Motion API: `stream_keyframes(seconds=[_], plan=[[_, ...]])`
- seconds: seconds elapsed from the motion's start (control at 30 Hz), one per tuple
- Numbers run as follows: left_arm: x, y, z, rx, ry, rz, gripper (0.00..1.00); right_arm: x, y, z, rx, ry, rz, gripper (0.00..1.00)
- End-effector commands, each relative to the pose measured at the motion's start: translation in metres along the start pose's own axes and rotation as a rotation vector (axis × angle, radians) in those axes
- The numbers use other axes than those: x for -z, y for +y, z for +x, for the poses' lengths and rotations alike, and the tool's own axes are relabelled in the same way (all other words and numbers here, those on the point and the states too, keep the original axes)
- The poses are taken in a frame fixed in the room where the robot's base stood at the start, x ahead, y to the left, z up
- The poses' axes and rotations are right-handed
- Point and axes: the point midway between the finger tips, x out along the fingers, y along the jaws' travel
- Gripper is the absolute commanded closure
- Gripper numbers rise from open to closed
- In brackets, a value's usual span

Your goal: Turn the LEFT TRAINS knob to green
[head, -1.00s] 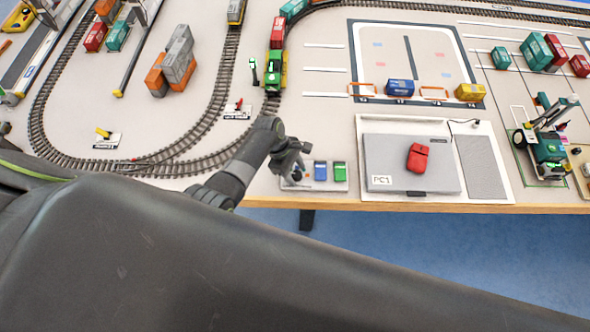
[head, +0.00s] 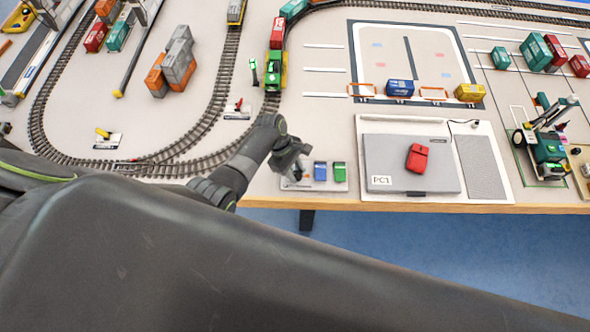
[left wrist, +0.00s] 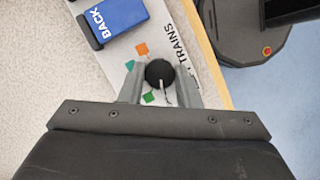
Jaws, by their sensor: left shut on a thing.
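The black round knob (left wrist: 159,73) sits on a white control panel (left wrist: 125,50) in the left wrist view. My left gripper (left wrist: 160,80) has a finger on either side of it and is shut on it. The knob's white pointer line points toward the bottom of that picture, to the right of the green mark (left wrist: 148,98). An orange mark (left wrist: 142,49) and a teal mark (left wrist: 130,65) lie beside it. The label ending in TRAINS is partly covered. In the head view, my left gripper (head: 292,170) covers the knob at the panel's left end. My right gripper is not in view.
The panel has a blue switch (head: 320,171) marked BACK and a green switch (head: 339,171) right of the gripper. A grey box marked PC1 (head: 385,165) with a red object (head: 418,157) lies further right. The table's front edge (head: 400,205) is close.

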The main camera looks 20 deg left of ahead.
Motion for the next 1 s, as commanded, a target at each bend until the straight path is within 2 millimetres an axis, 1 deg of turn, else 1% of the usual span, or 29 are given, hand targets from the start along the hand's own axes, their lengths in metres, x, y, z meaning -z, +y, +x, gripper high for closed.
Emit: stream_keyframes(seconds=[0.5,0.73,1.0], plan=[[-0.0004,0.0033,0.0001,0.150,0.000,0.363,0.93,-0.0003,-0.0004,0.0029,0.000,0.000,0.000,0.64],[-0.0007,0.0034,0.0003,0.192,0.000,0.464,0.93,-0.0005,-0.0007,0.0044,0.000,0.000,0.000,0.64],[-0.0010,0.0035,0.0002,0.211,0.000,0.510,0.93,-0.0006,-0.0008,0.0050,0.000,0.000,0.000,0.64]])
